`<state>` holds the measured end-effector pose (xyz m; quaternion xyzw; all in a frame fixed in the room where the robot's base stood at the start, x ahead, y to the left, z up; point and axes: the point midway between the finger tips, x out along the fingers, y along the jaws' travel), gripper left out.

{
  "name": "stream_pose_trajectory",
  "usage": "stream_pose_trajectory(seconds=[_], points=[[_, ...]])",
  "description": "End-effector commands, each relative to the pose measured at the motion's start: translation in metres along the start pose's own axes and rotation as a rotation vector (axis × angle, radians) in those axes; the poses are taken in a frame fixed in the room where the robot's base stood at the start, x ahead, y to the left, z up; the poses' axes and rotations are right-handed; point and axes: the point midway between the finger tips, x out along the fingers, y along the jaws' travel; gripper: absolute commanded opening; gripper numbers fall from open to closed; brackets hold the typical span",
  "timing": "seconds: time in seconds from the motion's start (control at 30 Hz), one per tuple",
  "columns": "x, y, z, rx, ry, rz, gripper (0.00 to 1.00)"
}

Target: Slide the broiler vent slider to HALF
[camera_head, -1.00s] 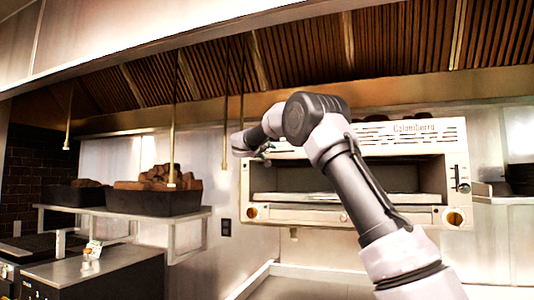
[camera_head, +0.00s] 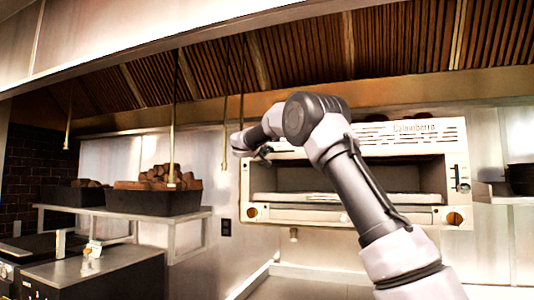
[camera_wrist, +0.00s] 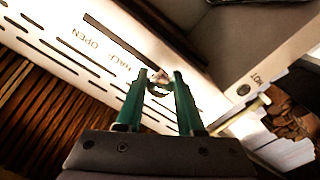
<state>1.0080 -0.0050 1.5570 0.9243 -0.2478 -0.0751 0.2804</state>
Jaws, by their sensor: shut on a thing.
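The broiler (camera_head: 300,170) is a pale, wide unit with an open front on the back wall. In the wrist view its panel (camera_wrist: 60,62) shows slots and the words HALF and OPEN along a dark slider track (camera_wrist: 112,38). A small round slider knob (camera_wrist: 158,86) sits near the track's lower right end, closer to HALF than to OPEN. My gripper (camera_wrist: 160,80) has its teal fingers shut on this knob. In the head view my gripper (camera_head: 264,151) is at the broiler's upper left, mostly hidden by my arm.
A shelf (camera_head: 90,210) with dark trays of brown lumps (camera_head: 155,200) stands at left, above a counter (camera_head: 95,268). Thin rods hang from the hood. A dark pan (camera_head: 521,178) sits on the right shelf. The word HOT shows on the panel's edge in the wrist view.

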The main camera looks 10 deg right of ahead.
Motion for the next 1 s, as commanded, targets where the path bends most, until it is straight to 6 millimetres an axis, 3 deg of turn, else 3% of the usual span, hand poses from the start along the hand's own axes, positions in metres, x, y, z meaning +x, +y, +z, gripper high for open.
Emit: stream_pose_trajectory(seconds=[0.63, 1.0], points=[[0.000, -0.001, 0.000, 0.000, 0.000, -0.001, 0.00], [0.000, 0.041, 0.027, 0.000, -0.001, 0.001, 0.00]])
